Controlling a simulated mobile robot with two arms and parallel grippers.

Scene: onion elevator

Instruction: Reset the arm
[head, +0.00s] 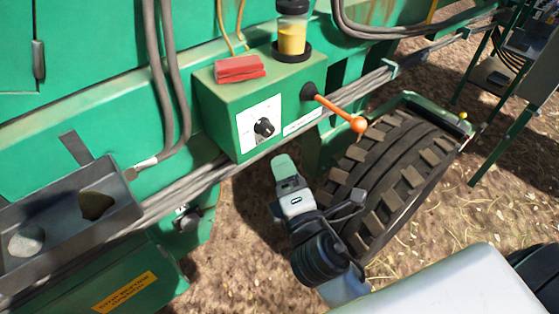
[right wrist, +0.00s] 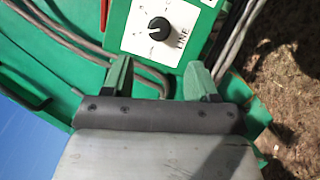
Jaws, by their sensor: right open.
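My right gripper (head: 284,162) is in the middle of the head view, below the green control box (head: 215,108). In the right wrist view the two green fingers of my right gripper (right wrist: 158,70) stand apart with nothing between them. Beyond them is the white plate with a black knob (right wrist: 159,28) marked "LINE". The black knob also shows in the head view (head: 264,127); the gripper is apart from it. My left gripper is not in view.
An orange-tipped lever (head: 358,124) sticks out from the box. A large tyre (head: 390,185) stands right of my right arm. A red block (head: 239,68) and a jar (head: 292,30) sit on the box. A metal tray (head: 65,228) is at left; cables run along the machine.

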